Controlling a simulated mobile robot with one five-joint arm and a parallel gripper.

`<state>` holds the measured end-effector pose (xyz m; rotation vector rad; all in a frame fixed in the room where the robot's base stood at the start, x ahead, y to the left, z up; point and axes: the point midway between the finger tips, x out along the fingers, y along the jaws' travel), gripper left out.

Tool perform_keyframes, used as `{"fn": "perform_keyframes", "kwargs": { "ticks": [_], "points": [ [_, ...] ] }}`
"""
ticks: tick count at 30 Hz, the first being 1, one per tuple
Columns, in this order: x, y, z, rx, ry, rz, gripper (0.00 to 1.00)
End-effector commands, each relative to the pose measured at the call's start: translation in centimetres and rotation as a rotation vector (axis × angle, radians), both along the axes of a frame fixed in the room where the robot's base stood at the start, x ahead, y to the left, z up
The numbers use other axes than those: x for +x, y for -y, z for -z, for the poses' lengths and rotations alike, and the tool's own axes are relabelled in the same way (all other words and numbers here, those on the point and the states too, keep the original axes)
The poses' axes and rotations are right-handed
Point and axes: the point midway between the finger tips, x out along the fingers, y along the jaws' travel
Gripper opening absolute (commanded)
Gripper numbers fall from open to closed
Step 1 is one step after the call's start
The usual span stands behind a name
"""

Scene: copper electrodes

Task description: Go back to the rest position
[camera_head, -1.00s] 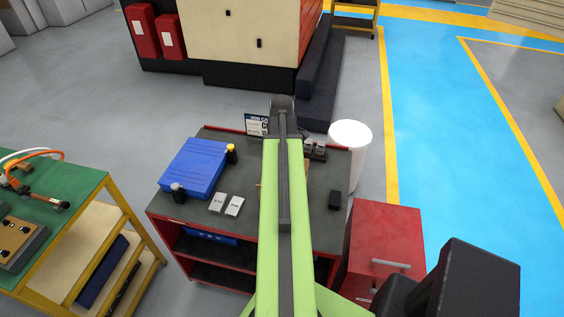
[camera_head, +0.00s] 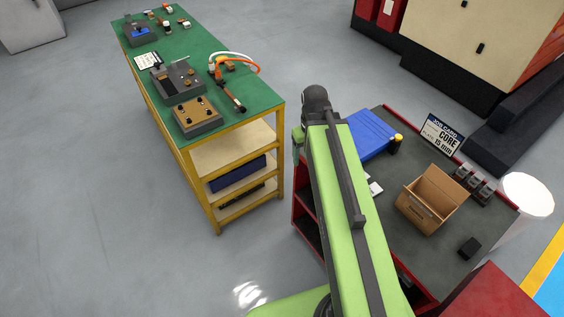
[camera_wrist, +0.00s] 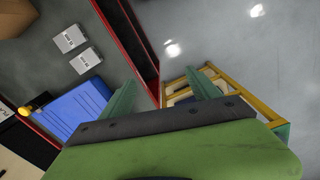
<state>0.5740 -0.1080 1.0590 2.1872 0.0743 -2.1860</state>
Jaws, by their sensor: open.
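My gripper (camera_wrist: 160,78) is open and empty in the wrist view, its two green fingers apart with nothing between them. In the head view my green arm reaches up the middle, and the gripper is mostly hidden behind its dark end joint. The arm's end is between the green-topped bench (camera_head: 258,95) and the dark-topped red workbench (camera_head: 400,172). The blue case (camera_head: 370,132) on the workbench is partly behind my arm. It also shows in the wrist view (camera_wrist: 75,110), left of the fingers.
An open cardboard box (camera_head: 424,215), a job card sign (camera_head: 441,134) and a small black block (camera_head: 469,247) are on the workbench. A white bin (camera_head: 527,195) stands at its right. Grey fixtures sit on the green bench.

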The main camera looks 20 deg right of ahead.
Motion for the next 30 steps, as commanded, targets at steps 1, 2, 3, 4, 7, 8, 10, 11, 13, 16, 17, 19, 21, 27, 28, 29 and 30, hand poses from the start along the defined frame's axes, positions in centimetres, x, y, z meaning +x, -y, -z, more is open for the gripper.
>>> {"fn": "perform_keyframes", "kwargs": {
  "ticks": [1, 2, 3, 4, 7, 8, 10, 11, 13, 16, 17, 19, 21, 27, 28, 29, 30],
  "points": [
    [0.1, -3.7, 0.0, 0.0, -0.001, 0.004, 0.71],
    [0.1, -5.4, 0.0, 0.0, -0.001, 0.016, 0.71],
    [0.1, -7.3, 0.0, 0.0, -0.001, 0.03, 0.71],
    [0.0, -8.4, 0.0, 0.0, -0.001, 0.039, 0.71],
    [-0.1, -10.7, 0.0, 0.0, -0.001, 0.058, 0.71],
    [-0.1, -10.9, 0.0, 0.0, -0.001, 0.061, 0.71],
    [-0.1, -11.2, 0.0, 0.0, -0.001, 0.066, 0.71],
    [-0.1, -11.1, 0.0, 0.0, -0.001, 0.067, 0.71],
    [-0.1, -11.1, 0.0, 0.0, -0.001, 0.067, 0.71],
    [-0.1, -11.0, 0.1, 0.0, -0.001, 0.067, 0.71],
    [-0.1, -11.0, 0.4, 0.0, -0.001, 0.067, 0.71],
    [-0.1, -11.0, 1.8, 0.0, -0.001, 0.066, 0.71],
    [-0.1, -11.0, 3.8, 0.0, -0.001, 0.066, 0.71],
    [-0.1, -11.0, 8.5, 0.0, -0.001, 0.066, 0.71],
    [-0.1, -11.0, 8.5, 0.0, -0.001, 0.066, 0.71],
    [-0.1, -11.0, 8.2, 0.0, -0.001, 0.066, 0.71],
    [-0.1, -11.0, 7.9, 0.0, -0.001, 0.066, 0.71]
  ]
}}
